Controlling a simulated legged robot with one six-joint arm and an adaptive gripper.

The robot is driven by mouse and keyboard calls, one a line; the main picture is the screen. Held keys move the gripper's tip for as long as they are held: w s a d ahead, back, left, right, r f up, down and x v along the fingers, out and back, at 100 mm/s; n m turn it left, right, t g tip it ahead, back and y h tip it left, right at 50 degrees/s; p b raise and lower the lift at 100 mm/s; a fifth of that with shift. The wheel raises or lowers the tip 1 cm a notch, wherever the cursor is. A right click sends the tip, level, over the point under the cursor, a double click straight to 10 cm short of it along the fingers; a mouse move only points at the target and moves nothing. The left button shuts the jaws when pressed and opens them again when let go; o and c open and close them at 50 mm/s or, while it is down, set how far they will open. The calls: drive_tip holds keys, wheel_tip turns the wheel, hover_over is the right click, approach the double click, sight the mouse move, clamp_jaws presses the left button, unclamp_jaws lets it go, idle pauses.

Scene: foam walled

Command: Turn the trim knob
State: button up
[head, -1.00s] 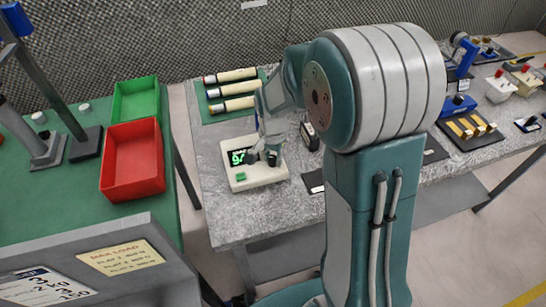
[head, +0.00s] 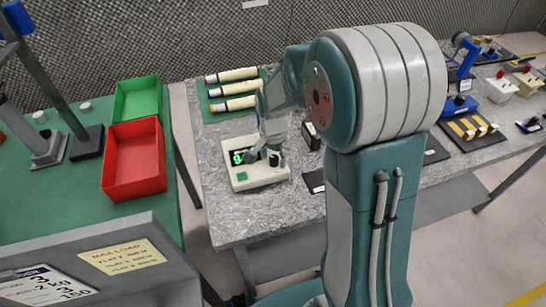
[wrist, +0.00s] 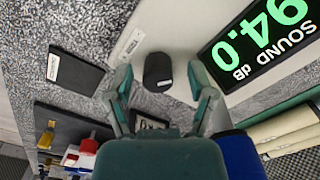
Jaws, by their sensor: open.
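The trim knob (wrist: 158,72) is a black knob with a pale mark, standing on a white meter box (wrist: 175,28). In the wrist view it lies between the two fingertips of my gripper (wrist: 160,84). The fingers are open, with visible gaps on both sides of the knob. The green display (wrist: 262,42) reads 94.0 SOUND dB, turned over in this view. In the head view the meter box (head: 274,178) sits on the grey speckled bench, with my gripper (head: 262,157) over it, partly covering the display (head: 237,158).
A green button (head: 242,176) is on the box's front. A green mat with several cream cylinders (head: 233,88) lies behind it. A small black block (head: 311,136) stands to the right. Red (head: 134,160) and green (head: 136,98) bins sit on the left table.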

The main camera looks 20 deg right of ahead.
sight(274, 159)
wheel_tip(274, 159, up, 12)
idle(0.4)
drive_tip(key=shift+w+f, duration=0.1)
drive_tip(key=s+r+n+t, duration=0.2)
drive_tip(key=s+n, duration=0.3)
drive_tip(key=s, duration=0.5)
drive_tip(key=s+r+n+t, duration=0.3)
drive_tip(key=s+r+n, duration=0.2)
drive_tip(key=s, duration=0.4)
drive_tip(key=shift+s+d+t, duration=0.15)
drive_tip(key=shift+s+t, duration=0.15)
drive_tip(key=shift+s, duration=0.05)
idle(3.2)
